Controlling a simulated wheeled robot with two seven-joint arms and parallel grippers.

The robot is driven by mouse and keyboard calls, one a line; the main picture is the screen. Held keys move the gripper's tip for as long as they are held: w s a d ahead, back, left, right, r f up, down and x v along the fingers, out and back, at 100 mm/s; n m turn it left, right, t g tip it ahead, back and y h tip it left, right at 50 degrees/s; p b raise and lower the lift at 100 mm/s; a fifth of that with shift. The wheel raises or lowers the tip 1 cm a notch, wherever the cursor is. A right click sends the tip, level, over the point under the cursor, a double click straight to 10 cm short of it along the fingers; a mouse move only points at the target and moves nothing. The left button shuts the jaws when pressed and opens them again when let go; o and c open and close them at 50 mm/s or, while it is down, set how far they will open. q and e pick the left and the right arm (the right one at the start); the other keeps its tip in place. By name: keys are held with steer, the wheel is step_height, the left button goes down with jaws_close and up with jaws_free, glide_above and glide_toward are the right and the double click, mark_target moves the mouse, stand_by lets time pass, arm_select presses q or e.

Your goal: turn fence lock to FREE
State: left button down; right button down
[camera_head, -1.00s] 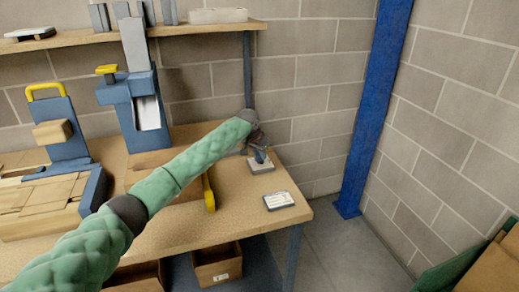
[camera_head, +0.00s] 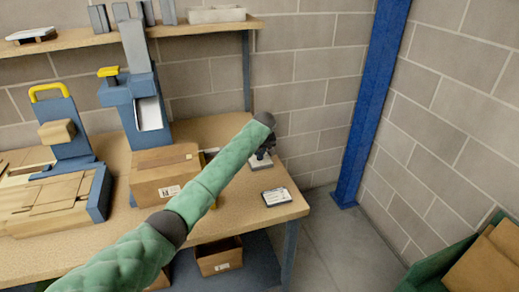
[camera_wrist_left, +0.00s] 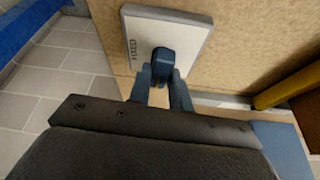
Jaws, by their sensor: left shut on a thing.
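The fence lock is a pale plate (camera_wrist_left: 199,42) with a dark blue knob (camera_wrist_left: 164,62) on it, seen in the left wrist view. The word FIXED reads along the plate's left side; no FREE marking is visible. The plate (camera_head: 258,163) also shows on the bench in the head view, partly hidden by my arm. My left gripper (camera_wrist_left: 164,82) is shut on the knob, one finger on each side of it. In the head view my left gripper (camera_head: 266,152) is small and dark at the plate. My right gripper is not in view.
A cardboard box (camera_head: 160,184) sits on the bench left of my arm, and a small labelled plate (camera_head: 276,197) lies near the front right corner. A blue press (camera_head: 125,95) stands behind the box. A yellow bar (camera_wrist_left: 288,84) is right of the lock.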

arm_select(q)
steer(key=shift+r+n, duration=0.1)
steer(key=shift+n, duration=0.5)
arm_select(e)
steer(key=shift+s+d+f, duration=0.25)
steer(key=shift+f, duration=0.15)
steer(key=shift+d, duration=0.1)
arm_select(q)
steer(key=c, duration=1.3)
jaws_free()
steer(key=shift+d+r, duration=0.1)
steer(key=shift+r, duration=0.05)
steer(key=shift+b+v, duration=1.25)
steer(key=shift+v, duration=2.45)
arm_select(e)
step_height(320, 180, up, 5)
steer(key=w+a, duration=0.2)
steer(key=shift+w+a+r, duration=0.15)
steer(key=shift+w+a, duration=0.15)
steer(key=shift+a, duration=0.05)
arm_select(q)
steer(key=shift+d, duration=0.1)
